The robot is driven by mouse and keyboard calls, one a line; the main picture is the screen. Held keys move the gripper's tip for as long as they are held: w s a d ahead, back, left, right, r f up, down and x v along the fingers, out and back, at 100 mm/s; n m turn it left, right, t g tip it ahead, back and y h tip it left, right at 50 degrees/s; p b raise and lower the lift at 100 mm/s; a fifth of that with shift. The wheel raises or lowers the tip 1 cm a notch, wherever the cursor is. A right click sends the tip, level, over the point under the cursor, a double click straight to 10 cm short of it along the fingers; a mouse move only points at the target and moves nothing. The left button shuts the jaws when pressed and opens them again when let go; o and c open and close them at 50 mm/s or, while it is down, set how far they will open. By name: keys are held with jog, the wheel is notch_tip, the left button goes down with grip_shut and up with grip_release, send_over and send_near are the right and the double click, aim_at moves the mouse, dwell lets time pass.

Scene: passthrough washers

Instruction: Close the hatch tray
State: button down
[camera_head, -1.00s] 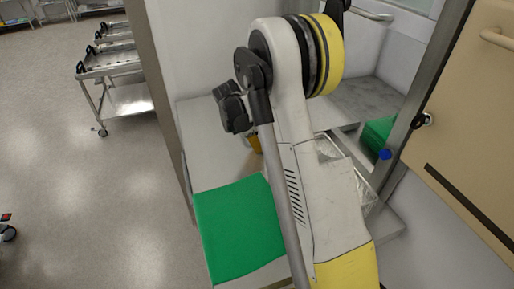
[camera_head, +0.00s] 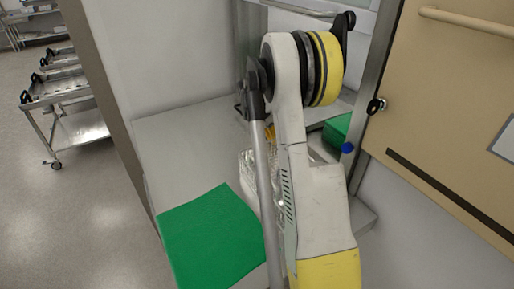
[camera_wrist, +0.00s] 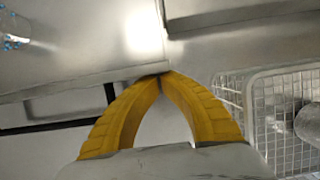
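My gripper shows in the wrist view (camera_wrist: 163,78) as two yellow fingers with their tips together and nothing visible between them. The tips are close to the edge of a grey metal panel (camera_wrist: 80,60); I cannot tell whether they touch it. In the head view my arm hides most of the gripper and much of the hatch. A grey metal surface, perhaps the hatch tray (camera_head: 175,130), lies left of my arm. Which metal part is the tray is not clear. A wire basket (camera_wrist: 256,110) is right of the fingers, with grey rounded things in it.
A green cloth (camera_head: 210,238) lies on the near surface. A green thing (camera_head: 337,130) and a blue knob (camera_head: 347,148) are right of my arm. A beige door (camera_head: 440,110) with a handle stands at the right. Metal carts (camera_head: 62,100) stand on open floor at the left.

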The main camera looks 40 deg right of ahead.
jog(key=shift+s+d, duration=0.2)
jog(key=shift+d, duration=0.65)
jog(key=shift+s+d, duration=0.25)
jog(key=shift+d, duration=0.6)
jog(key=shift+s+d, duration=0.2)
jog(key=shift+d, duration=0.65)
jog(key=shift+a, duration=0.1)
jog(key=shift+w+a+b, duration=0.15)
jog(key=shift+a+b, duration=0.05)
jog(key=shift+b, duration=0.1)
jog(key=a, duration=0.2)
jog(key=shift+w+a+f, duration=0.1)
jog(key=shift+w+a, duration=0.2)
jog(key=shift+w, duration=0.1)
jog(key=shift+a+r, duration=0.7)
jog(key=shift+r, duration=0.05)
jog(key=s+v, duration=0.1)
jog(key=v, duration=0.7)
jog(key=shift+w+r+p, duration=0.3)
jog(key=shift+w, duration=0.25)
